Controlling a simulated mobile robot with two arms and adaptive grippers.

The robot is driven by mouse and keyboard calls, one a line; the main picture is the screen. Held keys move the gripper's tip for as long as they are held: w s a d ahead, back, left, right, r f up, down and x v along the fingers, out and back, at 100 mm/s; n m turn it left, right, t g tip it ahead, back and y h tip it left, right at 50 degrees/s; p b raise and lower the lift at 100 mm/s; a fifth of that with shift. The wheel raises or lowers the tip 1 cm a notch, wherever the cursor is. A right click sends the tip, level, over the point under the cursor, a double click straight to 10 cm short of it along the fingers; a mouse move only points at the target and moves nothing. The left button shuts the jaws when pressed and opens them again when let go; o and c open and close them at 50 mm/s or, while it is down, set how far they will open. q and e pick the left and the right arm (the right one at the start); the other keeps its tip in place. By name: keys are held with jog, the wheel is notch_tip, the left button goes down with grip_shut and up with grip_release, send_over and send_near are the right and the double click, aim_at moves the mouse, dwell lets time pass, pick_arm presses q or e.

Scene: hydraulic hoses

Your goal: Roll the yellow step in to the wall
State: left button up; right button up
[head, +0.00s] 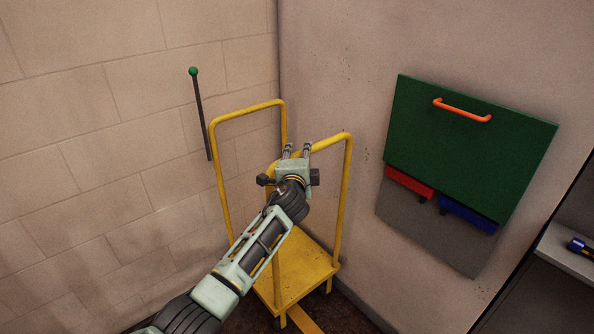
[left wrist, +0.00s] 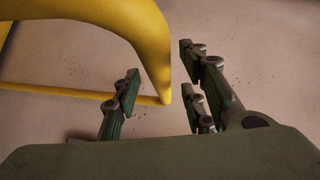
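The yellow step (head: 308,272) stands upright in the corner between the block wall and the plain wall. It has a flat platform, tall tubular rails and small dark wheels. I cannot tell whether it touches either wall. My left gripper (head: 296,149) is at the top of the nearer rail, and my arm hides part of that rail and the platform. In the left wrist view, the left gripper's fingers (left wrist: 160,94) are apart, with the bend of the yellow rail (left wrist: 150,45) showing between and beyond them. The fingers are not closed on it. My right gripper is out of view.
A dark lever with a green knob (head: 193,71) is on the block wall, left of the step. A green panel with an orange handle (head: 462,110) is on the plain wall. A yellow strip (head: 306,319) marks the floor. A shelf (head: 572,262) is at the right.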

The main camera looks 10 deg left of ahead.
pick_arm(q)
jog(key=s+r, duration=0.1)
jog(key=s, duration=0.8)
jog(key=shift+s+d+r, duration=0.2)
jog(key=shift+s+d, duration=0.05)
jog(key=shift+s, duration=0.1)
